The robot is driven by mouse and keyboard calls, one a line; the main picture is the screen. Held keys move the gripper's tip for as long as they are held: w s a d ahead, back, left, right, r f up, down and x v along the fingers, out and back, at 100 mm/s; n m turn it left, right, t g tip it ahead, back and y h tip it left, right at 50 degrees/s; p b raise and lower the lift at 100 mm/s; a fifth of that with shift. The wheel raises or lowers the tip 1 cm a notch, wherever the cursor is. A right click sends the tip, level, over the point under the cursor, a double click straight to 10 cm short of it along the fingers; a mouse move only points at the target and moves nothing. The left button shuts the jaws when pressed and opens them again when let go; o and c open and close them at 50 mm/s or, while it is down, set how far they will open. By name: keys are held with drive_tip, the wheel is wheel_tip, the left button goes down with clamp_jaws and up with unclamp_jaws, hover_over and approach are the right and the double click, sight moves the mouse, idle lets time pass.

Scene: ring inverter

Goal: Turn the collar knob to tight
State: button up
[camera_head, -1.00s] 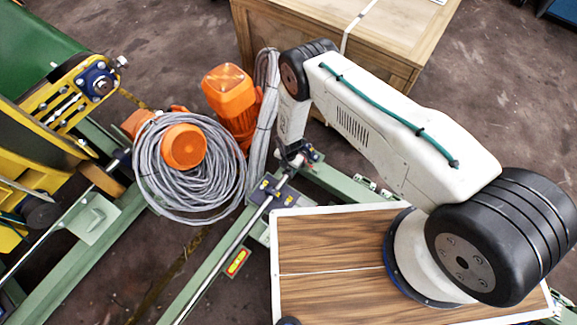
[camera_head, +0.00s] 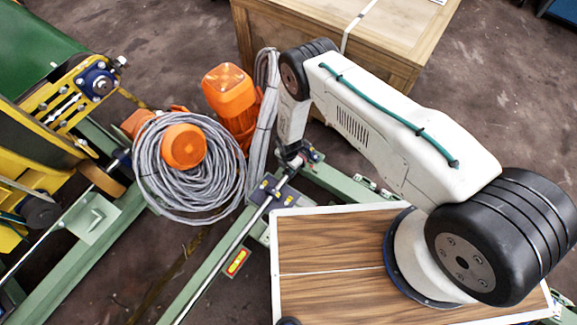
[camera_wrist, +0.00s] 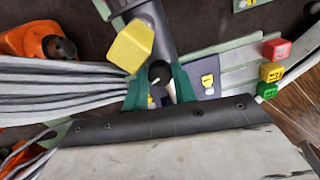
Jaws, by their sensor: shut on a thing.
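A collar knob (camera_wrist: 159,72), dark and rounded, shows in the middle of the wrist view. The green fingers of my gripper (camera_wrist: 160,88) stand on either side of it and are shut on it. In the head view my gripper (camera_head: 292,160) is small, at the rail behind the wooden board, and the knob cannot be made out there. A yellow block (camera_wrist: 131,46) stands just left of the knob in the wrist view. Any marking of tight on the collar is not readable.
Grey coiled cable (camera_head: 188,190) and orange motors (camera_head: 229,92) stand close to the left of my gripper. A wooden crate (camera_head: 330,45) is behind. Red (camera_wrist: 276,48), yellow (camera_wrist: 271,71) and green (camera_wrist: 267,90) blocks are at the right in the wrist view.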

drive_tip(key=m, duration=2.1)
drive_tip(key=shift+m, duration=0.4)
drive_tip(key=o, duration=1)
drive_tip(key=shift+r, duration=3.9)
